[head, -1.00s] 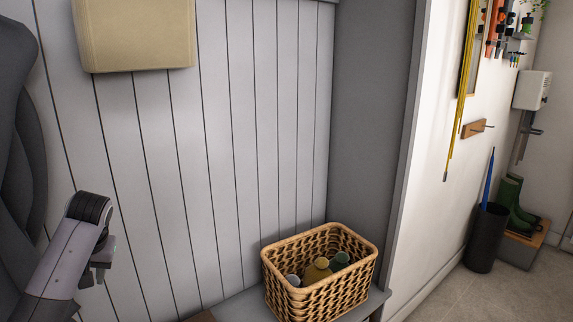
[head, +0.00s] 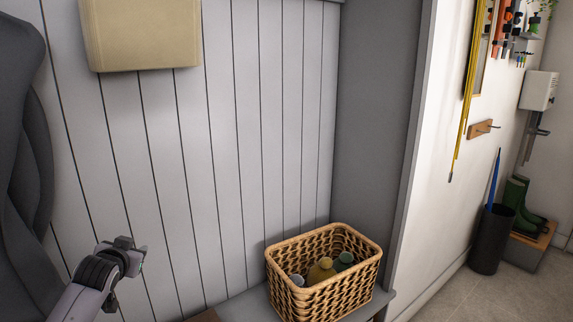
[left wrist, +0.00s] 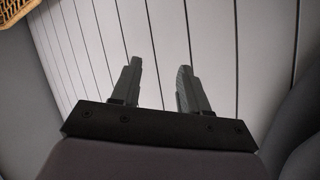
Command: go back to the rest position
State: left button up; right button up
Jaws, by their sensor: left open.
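My left gripper (head: 130,252) is at the lower left of the head view, in front of the grey panelled wall (head: 235,150). In the left wrist view its two fingers (left wrist: 160,82) stand apart with nothing between them, so it is open and empty. The wicker basket's edge (left wrist: 18,10) shows at the top left corner of that view, away from the fingers. My right gripper is in neither view.
The wicker basket (head: 330,295) holds several bottles and stands on a grey bench (head: 240,303). A beige box (head: 140,35) is high on the wall. Dark clothing hangs at far left (head: 25,150). Green boots (head: 520,205) and a dark umbrella bin (head: 490,240) stand at right.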

pick_arm(q)
notch_tip(320, 180, up, 6)
jog(key=w+d+m+t+h, duration=0.1)
jog(key=w+d+t+h, duration=0.1)
jog(key=t, duration=0.2)
jog(key=s+d+f+g+h, duration=0.1)
jog(key=s+d+f, duration=0.35)
jog(key=f, duration=0.25)
jog(key=s+d+f+m+g+h, duration=0.1)
jog(key=s+d+f, duration=0.2)
jog(key=s+f, duration=0.3)
jog(key=s+d+f+g, duration=0.1)
jog(key=s+d+f, duration=0.2)
jog(key=s+f, duration=0.3)
jog(key=s+d+f+g, duration=0.1)
jog(key=s+d+f, duration=0.1)
jog(key=s, duration=0.5)
jog(key=s+d+f+g+h, duration=0.1)
jog(key=s+d+f, duration=0.2)
jog(key=s, duration=0.4)
jog(key=s+d+f+g, duration=0.1)
jog(key=s+d+f, duration=0.1)
jog(key=s+f, duration=0.2)
jog(key=s, duration=0.3)
jog(key=shift+s+d+f+n+h, duration=0.2)
jog(key=shift+s+f+n+h, duration=0.1)
jog(key=shift+h, duration=0.1)
jog(key=shift+w+a, duration=0.1)
